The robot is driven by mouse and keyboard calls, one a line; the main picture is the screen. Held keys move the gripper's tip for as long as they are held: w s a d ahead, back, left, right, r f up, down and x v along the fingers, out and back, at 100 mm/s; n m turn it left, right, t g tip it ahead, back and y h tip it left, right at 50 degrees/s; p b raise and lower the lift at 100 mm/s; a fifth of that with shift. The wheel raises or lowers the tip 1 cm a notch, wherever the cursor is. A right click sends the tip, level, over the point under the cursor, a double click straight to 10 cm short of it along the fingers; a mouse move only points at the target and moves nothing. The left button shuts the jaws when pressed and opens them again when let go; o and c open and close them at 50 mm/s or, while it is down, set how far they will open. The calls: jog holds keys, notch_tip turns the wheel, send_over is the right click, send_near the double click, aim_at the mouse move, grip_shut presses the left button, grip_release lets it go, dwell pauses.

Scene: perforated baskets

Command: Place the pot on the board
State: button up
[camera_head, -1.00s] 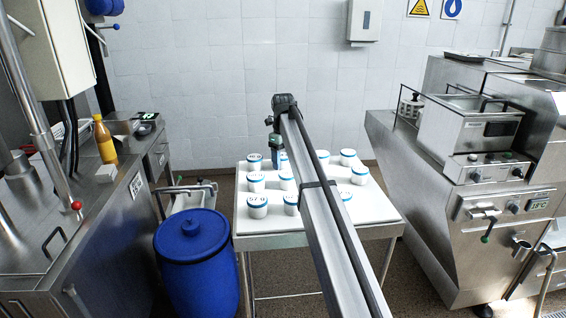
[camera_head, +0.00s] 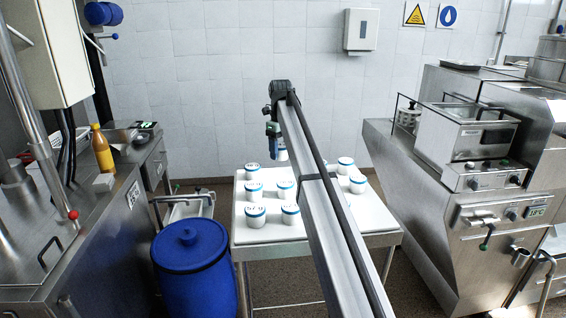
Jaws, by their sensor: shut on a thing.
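Several white pots with blue bands stand upright on a white-topped table, for example the front-left pot (camera_head: 256,217) and the pot at the right (camera_head: 357,184). My gripper (camera_head: 275,141) is above the back part of the table, seen small and partly hidden by my arm. It is shut on a pot (camera_head: 280,154), which hangs above the table top. The fingers are too small to make out in detail. I cannot tell which surface is the board; the white table top (camera_head: 330,231) is the only board-like one in view.
A blue drum (camera_head: 193,262) stands left of the table. A steel counter with a yellow bottle (camera_head: 102,148) is at the left. A steel machine (camera_head: 460,215) is at the right, with a wire rack holding a container (camera_head: 408,116). My arm hides part of the table.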

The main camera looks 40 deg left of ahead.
jog(key=shift+w+d+r, duration=0.3)
jog(key=shift+w+r, duration=0.1)
jog(key=shift+r, duration=0.2)
jog(key=shift+w+d+r, duration=0.3)
jog(key=shift+w+r, duration=0.05)
jog(key=shift+r, duration=0.2)
jog(key=w+d+r+m, duration=0.1)
jog(key=w+d+r, duration=0.1)
jog(key=w+d, duration=0.4)
jog(key=n, duration=0.2)
send_over(371, 213)
notch_tip(371, 213, down, 2)
jog(key=shift+s+f, duration=0.1)
jog(key=shift+f, duration=4.65)
jog(key=o, duration=1.1)
jog(key=shift+f, duration=0.1)
